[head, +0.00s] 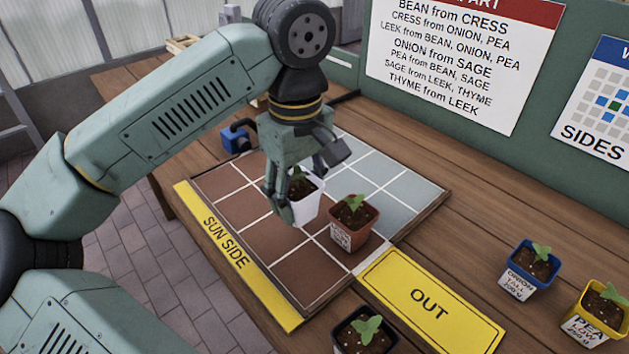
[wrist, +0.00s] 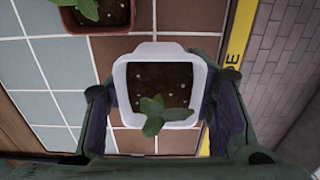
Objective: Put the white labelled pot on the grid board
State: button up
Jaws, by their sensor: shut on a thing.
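The white pot (head: 308,203) holds dark soil and a green seedling. My gripper (head: 292,190) is shut on it, one finger on each side, and holds it upright over the grid board (head: 228,183). The white pot (wrist: 158,60) also shows between the fingers of my gripper (wrist: 155,125) in the wrist view. I cannot tell whether its base touches the board. Its label is not visible. The board has brown squares on the near left side and grey-blue squares on the far right side.
A brown labelled pot (head: 353,222) stands on the board, close right of the white pot. A yellow OUT plate (head: 430,298) lies beside the board. A black pot (head: 362,335), a dark blue pot (head: 528,270) and a yellow pot (head: 597,312) stand around it. A blue object (head: 236,139) sits behind the board.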

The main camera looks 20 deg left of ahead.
jog(key=w, duration=0.3)
jog(key=w+p, duration=0.1)
jog(key=shift+w+d+f, duration=0.15)
jog(key=shift+w+d, duration=0.15)
jog(key=shift+w, duration=0.05)
jog(key=f, duration=0.1)
jog(key=w+f+p, duration=0.1)
jog(key=shift+d+f, duration=0.1)
jog(key=shift+f, duration=0.75)
jog(key=shift+f, duration=0.1)
jog(key=shift+f, duration=0.1)
jog(key=o, duration=1.6)
jog(key=shift+c, duration=0.2)
